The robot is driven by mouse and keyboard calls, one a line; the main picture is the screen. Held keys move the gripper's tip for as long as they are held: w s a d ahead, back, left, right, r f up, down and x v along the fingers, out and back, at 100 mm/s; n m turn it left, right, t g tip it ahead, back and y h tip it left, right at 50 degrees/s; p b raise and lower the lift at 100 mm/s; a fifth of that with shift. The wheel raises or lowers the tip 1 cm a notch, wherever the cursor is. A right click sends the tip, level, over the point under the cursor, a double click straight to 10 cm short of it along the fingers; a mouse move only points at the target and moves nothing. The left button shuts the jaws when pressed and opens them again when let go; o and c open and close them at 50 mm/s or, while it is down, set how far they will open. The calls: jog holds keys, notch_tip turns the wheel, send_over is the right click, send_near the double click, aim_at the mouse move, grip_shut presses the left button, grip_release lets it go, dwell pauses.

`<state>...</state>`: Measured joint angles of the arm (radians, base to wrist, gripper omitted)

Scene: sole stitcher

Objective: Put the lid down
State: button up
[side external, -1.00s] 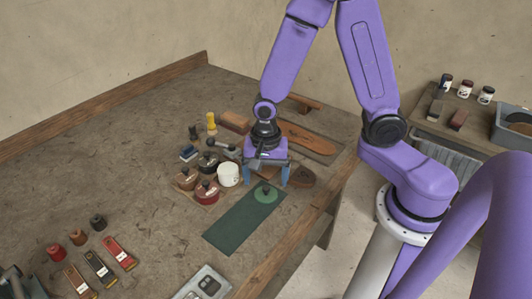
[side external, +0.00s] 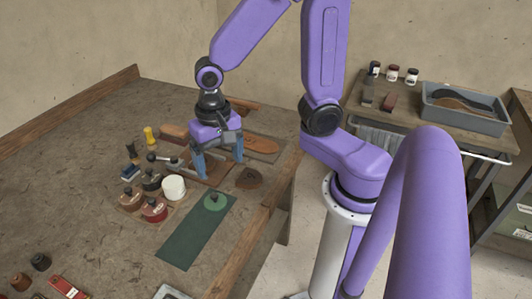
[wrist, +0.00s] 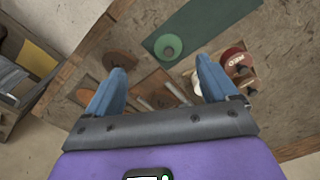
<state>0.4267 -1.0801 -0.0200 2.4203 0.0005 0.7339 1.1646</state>
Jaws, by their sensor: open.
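The green round lid (side external: 214,201) with a dark knob lies flat near the back end of the dark green mat (side external: 190,238). It also shows in the wrist view (wrist: 168,47), on the mat and ahead of the fingers. My gripper (side external: 220,168) is open with nothing between its blue fingers. It is raised above the bench, behind the lid and apart from it. In the wrist view my gripper (wrist: 162,68) has both fingertips spread, and the lid is fully clear of them.
A white pot (side external: 173,187), a red tin (side external: 154,209), a brown tin (side external: 131,200) and a black tin (side external: 151,181) stand close together left of the mat. A brown leather piece (side external: 249,177) lies right of the lid.

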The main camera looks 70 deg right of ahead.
jog(key=s+d+r+n, duration=0.1)
jog(key=s+r+n, duration=0.1)
jog(key=s+n, duration=0.4)
jog(key=s+d+r+n, duration=0.1)
jog(key=s+r+n, duration=0.1)
jog(key=s+n, duration=0.5)
jog(key=n, duration=0.5)
jog(key=shift+s+d, duration=0.3)
jog(key=shift+d, duration=0.05)
